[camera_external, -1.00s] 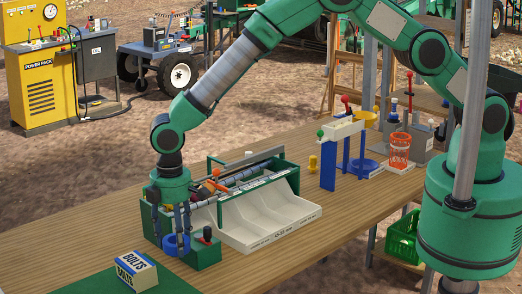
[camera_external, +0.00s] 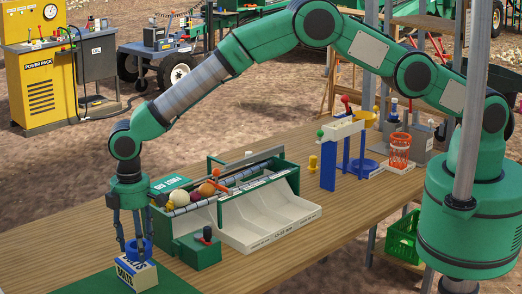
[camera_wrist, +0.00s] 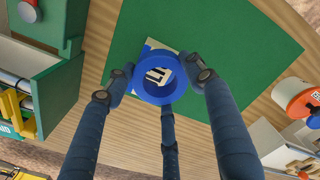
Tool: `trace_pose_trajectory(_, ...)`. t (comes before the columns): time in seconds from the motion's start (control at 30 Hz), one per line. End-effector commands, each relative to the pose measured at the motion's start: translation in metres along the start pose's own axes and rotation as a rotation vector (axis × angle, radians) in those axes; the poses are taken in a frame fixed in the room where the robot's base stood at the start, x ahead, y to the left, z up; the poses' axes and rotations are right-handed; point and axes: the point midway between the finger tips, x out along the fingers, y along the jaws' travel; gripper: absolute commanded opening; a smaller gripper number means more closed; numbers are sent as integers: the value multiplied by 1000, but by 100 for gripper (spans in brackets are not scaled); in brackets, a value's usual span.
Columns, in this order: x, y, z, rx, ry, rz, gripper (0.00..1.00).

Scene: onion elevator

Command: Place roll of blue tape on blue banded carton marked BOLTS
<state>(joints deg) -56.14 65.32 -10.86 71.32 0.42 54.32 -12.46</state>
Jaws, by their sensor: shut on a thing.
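My gripper (camera_external: 135,245) is shut on the roll of blue tape (camera_external: 138,252), its dark fingers around the outside of the ring. In the wrist view the roll (camera_wrist: 139,83) sits between the fingers, and the carton's lettering shows through its hole. The blue banded carton marked BOLTS (camera_external: 138,277) stands on the green mat, directly below the roll; it also shows in the wrist view (camera_wrist: 152,46). The roll is over the carton's top, overlapping it in view. I cannot tell whether they touch. The roll hides part of the carton's top.
A green sorting machine (camera_external: 286,172) with white chutes (camera_external: 262,221) and a dark-knobbed green box (camera_external: 200,254) stands right of the carton. The green mat (camera_wrist: 215,30) around the carton is mostly clear. A blue stand (camera_external: 328,163) and an orange basket (camera_external: 399,150) are farther right.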

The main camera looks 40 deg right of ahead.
Motion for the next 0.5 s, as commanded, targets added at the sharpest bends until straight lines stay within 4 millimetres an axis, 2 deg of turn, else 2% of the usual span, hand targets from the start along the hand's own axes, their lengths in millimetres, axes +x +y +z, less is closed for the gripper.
trace_pose_trajectory(0.33,0,0,-1,0,1,0,28)
trace_pose_trajectory(0.5,10,0,0,0,0,0,28)
